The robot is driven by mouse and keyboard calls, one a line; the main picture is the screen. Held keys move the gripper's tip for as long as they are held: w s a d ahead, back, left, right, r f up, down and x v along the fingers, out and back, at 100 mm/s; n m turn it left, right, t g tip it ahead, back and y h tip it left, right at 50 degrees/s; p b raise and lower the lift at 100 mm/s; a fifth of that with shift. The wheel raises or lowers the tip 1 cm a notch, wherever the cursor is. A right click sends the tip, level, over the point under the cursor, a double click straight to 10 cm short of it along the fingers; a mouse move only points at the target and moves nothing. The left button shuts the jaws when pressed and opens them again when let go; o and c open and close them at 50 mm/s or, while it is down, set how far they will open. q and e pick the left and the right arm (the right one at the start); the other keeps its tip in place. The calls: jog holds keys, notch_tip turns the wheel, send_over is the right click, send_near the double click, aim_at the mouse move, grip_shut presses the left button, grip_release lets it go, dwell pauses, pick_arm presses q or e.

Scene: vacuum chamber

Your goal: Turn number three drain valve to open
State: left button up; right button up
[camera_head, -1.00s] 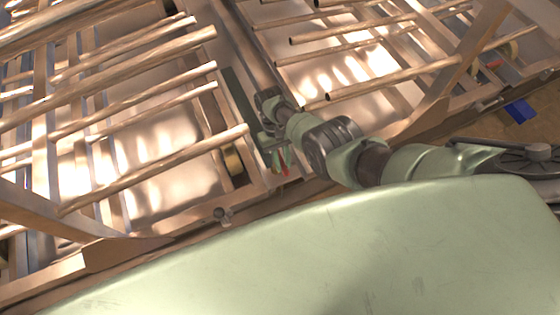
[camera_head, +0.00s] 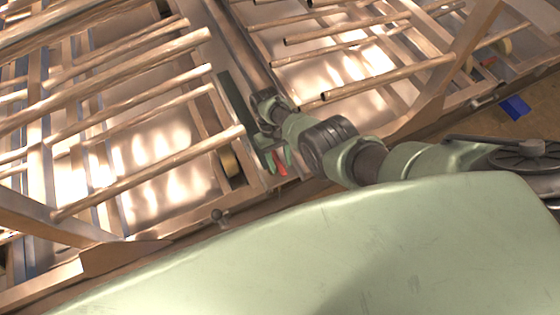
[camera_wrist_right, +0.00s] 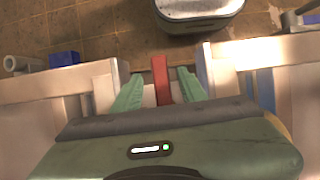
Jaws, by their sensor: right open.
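A red valve handle (camera_head: 281,163) is at the front edge of the metal frame, left of my right forearm. In the right wrist view the red handle (camera_wrist_right: 161,80) is a straight bar between the two green fingers. My right gripper (camera_head: 273,157) is open around it. In the wrist view a gap shows between the bar and each finger of the right gripper (camera_wrist_right: 159,88). Part of the handle is hidden by the gripper in the head view. No number or label is readable. My left gripper is not in view.
Bare metal pipes (camera_head: 130,105) stick out over shiny panels to the left of my right arm, with more behind it. A small round knob (camera_head: 221,216) sits on the front rail. A blue block (camera_head: 515,107) lies at right on the brown tiled floor (camera_wrist_right: 110,25).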

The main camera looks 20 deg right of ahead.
aim_at(276, 158)
jog(key=p+v, duration=0.1)
jog(key=v, duration=0.6)
jog(key=shift+w+r, duration=0.15)
jog(key=shift+r, duration=0.25)
